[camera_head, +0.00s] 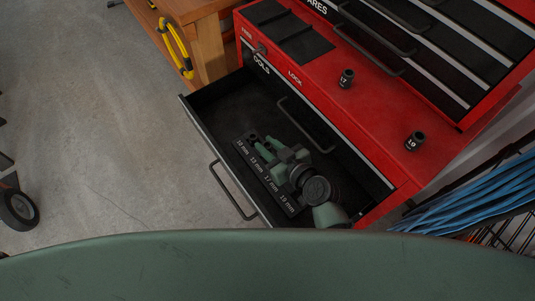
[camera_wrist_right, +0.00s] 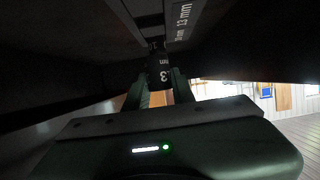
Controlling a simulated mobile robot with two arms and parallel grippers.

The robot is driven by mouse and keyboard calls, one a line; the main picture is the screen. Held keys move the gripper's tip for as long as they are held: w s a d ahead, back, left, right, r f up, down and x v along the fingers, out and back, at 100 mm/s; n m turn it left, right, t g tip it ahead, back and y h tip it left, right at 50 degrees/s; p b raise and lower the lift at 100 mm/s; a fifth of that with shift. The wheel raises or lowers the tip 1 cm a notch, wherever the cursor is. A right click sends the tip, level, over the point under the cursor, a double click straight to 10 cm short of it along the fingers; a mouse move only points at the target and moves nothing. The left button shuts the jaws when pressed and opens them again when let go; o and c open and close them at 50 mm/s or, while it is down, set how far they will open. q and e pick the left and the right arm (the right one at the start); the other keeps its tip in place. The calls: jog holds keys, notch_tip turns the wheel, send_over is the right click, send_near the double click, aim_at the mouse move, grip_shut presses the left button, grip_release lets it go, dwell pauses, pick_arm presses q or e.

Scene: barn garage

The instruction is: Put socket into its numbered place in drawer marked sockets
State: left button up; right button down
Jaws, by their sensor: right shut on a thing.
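My right gripper (camera_head: 265,152) is inside the open drawer (camera_head: 215,103), over the rack strip (camera_head: 266,181) labelled 10, 13, 17 and 19 mm. It is shut on a dark socket, seen between the fingers in the right wrist view (camera_wrist_right: 159,70); its marking is partly cut off and ends in a 3. The socket is close to the 13 mm label (camera_wrist_right: 183,18). Whether it is seated or just above its place cannot be told. Sockets marked 17 (camera_head: 346,79) and 19 (camera_head: 415,141) stand upright on the red cabinet ledge. My left gripper is not in view.
The red tool cabinet (camera_head: 375,100) has closed upper drawers with dark handles. The open drawer's front handle (camera_head: 230,190) sticks out over the floor. A wooden bench (camera_head: 208,45) stands at the top. Blue cable (camera_head: 490,195) hangs at the right. Most of the drawer's left part is clear.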

notch_tip(320, 180, down, 5)
jog(key=shift+r+b, duration=0.2)
jog(key=shift+b, duration=0.55)
jog(key=shift+f+b, duration=0.3)
jog(key=c, duration=1.2)
grip_release()
jog(key=shift+r+p, duration=0.55)
jog(key=p+v, duration=0.1)
jog(key=v, duration=0.6)
jog(key=shift+s+d, duration=0.1)
jog(key=shift+s, duration=0.1)
